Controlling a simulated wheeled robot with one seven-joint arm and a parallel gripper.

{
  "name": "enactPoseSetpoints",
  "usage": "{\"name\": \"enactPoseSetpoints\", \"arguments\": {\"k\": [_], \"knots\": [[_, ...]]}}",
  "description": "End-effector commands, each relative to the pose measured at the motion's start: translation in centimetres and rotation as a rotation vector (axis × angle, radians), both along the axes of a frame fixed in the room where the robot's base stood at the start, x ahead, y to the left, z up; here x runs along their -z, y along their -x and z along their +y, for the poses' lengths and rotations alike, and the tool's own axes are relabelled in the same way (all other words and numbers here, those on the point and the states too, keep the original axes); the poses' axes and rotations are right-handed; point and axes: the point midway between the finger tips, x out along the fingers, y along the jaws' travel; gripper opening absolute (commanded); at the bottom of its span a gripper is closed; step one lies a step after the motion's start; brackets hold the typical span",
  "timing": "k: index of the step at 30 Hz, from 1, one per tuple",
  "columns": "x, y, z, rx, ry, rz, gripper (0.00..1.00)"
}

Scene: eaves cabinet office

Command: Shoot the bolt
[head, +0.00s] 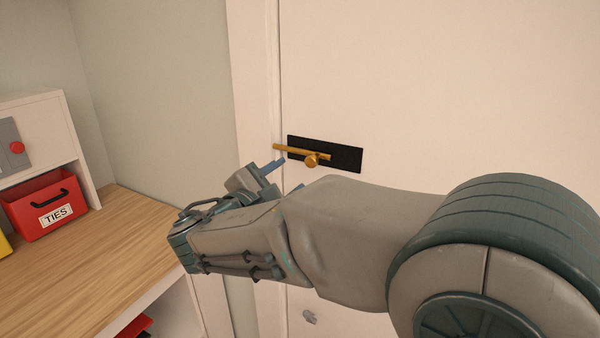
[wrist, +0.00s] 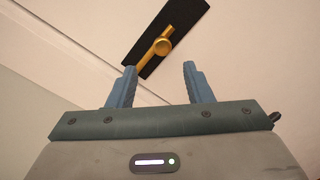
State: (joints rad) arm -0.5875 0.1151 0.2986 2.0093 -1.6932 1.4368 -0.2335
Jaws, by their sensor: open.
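A brass bolt (head: 290,150) with a round knob (head: 311,160) is mounted on a black plate (head: 348,158) on the pale door. The bolt's left end reaches over the edge between door and frame. In the wrist view the bolt (wrist: 146,60) and its knob (wrist: 162,46) show beyond the fingertips, on the black plate (wrist: 185,20). My gripper (head: 283,174) is below the bolt in the head view. In the wrist view its two blue fingers (wrist: 159,68) are apart with nothing between them. The knob appears apart from the fingers.
A wooden counter (head: 120,245) runs along the left. A red bin labelled TIES (head: 50,212) stands on it, by a white cabinet (head: 40,125) with a red knob. The door surface (head: 420,80) above and right of the plate is clear.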

Motion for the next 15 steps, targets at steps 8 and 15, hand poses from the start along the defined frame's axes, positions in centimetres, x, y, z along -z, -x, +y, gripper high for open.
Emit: {"name": "enactPoseSetpoints", "arguments": {"k": [8, 15], "knots": [[0.1, 3.2, 1.8, -0.002, -0.001, 0.0, 0.46], [0.0, 3.5, 2.0, -0.001, 0.0, 0.001, 0.46]]}}
